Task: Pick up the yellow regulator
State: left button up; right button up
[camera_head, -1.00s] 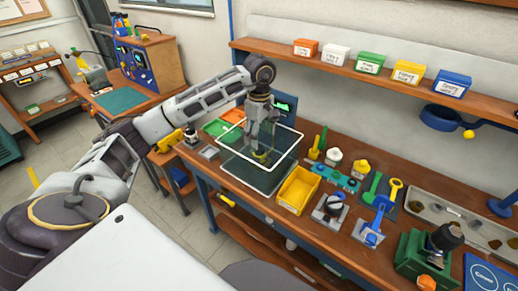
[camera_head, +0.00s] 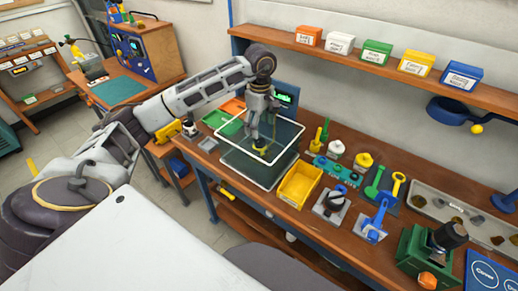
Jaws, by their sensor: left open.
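My left gripper (camera_head: 262,143) reaches down into the box from above. My right gripper is not in view.
A yellow bin (camera_head: 299,184) stands right of the box, with green (camera_head: 222,122) and orange trays behind left. A small screen (camera_head: 285,97) is behind the gripper. Tools and fixtures crowd the bench's right side. A shelf (camera_head: 340,62) with coloured boxes hangs above.

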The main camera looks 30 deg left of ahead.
aim_at(259, 141)
pick_arm(q)
notch_tip(259, 141, down, 6)
jog(key=shift+f+p, duration=0.1)
jog(key=shift+p, duration=0.25)
jog(key=shift+f, duration=0.45)
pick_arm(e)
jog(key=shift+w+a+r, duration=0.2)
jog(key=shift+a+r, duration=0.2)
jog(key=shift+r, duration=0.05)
pick_arm(q)
jog(key=shift+a+f+p, duration=0.2)
jog(key=shift+f+p, duration=0.25)
jog(key=shift+f, duration=0.4)
jog(key=shift+w+a+f+p, duration=0.15)
jog(key=shift+f+p, duration=0.15)
jog(key=shift+f, duration=1.4)
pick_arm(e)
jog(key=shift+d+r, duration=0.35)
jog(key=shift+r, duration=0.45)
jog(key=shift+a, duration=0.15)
